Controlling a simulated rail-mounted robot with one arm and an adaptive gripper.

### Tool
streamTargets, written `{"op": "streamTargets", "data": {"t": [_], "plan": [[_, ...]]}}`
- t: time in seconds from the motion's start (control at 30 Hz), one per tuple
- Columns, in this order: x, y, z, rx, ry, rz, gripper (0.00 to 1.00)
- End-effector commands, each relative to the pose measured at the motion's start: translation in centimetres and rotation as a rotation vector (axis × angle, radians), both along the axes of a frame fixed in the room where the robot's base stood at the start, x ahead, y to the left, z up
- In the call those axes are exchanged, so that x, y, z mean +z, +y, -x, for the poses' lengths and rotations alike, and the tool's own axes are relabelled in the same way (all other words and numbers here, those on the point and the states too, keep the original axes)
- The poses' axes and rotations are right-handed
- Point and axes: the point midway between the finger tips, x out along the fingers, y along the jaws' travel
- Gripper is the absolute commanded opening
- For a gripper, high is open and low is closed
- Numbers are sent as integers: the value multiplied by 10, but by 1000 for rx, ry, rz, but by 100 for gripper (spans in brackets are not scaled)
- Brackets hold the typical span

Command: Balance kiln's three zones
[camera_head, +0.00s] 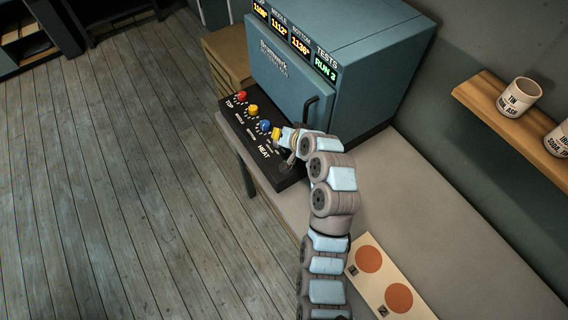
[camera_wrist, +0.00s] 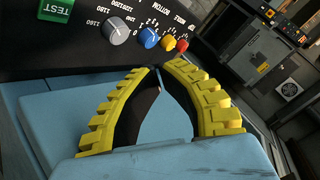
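The blue kiln (camera_head: 345,60) has a display (camera_head: 295,38) showing TOP, MIDDLE and BOTTOM readings in orange. Middle appears as 1112 and bottom as 1136; the top digits are hard to read. TESTS shows RUN 3 in green. The black control panel (camera_head: 236,122) carries a red knob (camera_head: 241,96), a yellow knob (camera_head: 253,109) and a blue knob (camera_head: 264,126). The wrist view also shows a grey knob (camera_wrist: 117,30) and a green TEST button (camera_wrist: 56,10). My gripper (camera_wrist: 158,67) has its fingertips together, empty, in front of the panel and apart from the knobs.
A board with orange discs (camera_head: 384,279) lies on the worktop (camera_head: 455,235). A wall shelf (camera_head: 515,125) at right holds labelled cups (camera_head: 519,97). A wooden cabinet (camera_head: 229,60) stands behind the panel. The floor at left is clear.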

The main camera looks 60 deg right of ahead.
Motion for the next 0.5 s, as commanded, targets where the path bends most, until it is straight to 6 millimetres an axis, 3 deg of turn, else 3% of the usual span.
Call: {"op": "streamTargets", "data": {"t": [0.2,0.5], "plan": [[-6,-1,24,11,40,-66,0],[-6,1,33,18,57,-95,0]]}}
